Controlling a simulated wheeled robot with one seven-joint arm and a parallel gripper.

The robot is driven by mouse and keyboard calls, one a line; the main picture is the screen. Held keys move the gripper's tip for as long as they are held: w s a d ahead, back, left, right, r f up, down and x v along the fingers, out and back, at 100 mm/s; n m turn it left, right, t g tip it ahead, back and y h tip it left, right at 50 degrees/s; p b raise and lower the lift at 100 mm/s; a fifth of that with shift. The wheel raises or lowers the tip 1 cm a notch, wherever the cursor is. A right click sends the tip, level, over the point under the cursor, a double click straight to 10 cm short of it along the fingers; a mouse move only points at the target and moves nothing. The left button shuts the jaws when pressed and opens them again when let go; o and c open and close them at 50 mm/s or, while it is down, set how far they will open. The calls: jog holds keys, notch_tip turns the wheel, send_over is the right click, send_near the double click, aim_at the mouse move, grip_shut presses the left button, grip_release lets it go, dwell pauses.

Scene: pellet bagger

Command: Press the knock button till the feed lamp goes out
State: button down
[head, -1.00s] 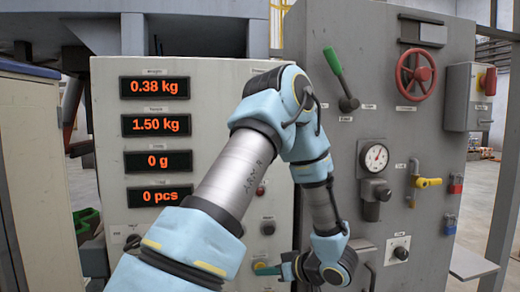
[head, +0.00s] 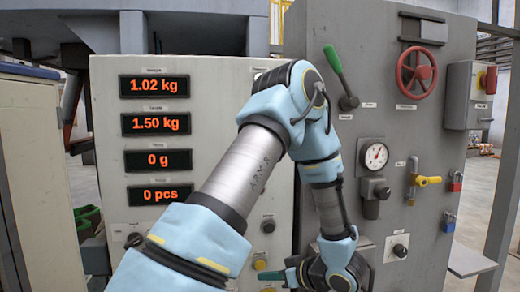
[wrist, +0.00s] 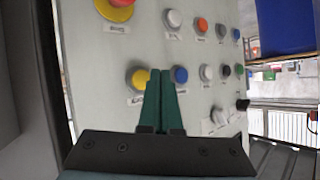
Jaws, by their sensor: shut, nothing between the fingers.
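My gripper (wrist: 161,74) is shut and empty, its two green fingers together and pointing at the control panel (wrist: 120,50). In the wrist view the tips overlap the right edge of a yellow button (wrist: 135,77), with a blue button (wrist: 181,75) just to their right. The label under the yellow button is partly covered and too blurred to read surely as the knock button. I cannot tell whether the tips touch the panel. In the head view the gripper (head: 278,277) is low on the panel, below a yellow button (head: 260,265). I cannot make out a feed lamp.
A red-on-yellow stop button (wrist: 118,8) sits at the panel's upper left in the wrist view. White (wrist: 173,19), orange (wrist: 202,25) and other buttons are close by. The top display (head: 155,87) reads 1.02 kg; the one below (head: 156,124) reads 1.50 kg.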

jog(key=shift+s+d+p, duration=0.15)
jog(key=shift+s, duration=1)
jog(key=shift+s+d+p, duration=0.1)
jog(key=shift+s+p, duration=0.05)
jog(key=shift+s, duration=1.05)
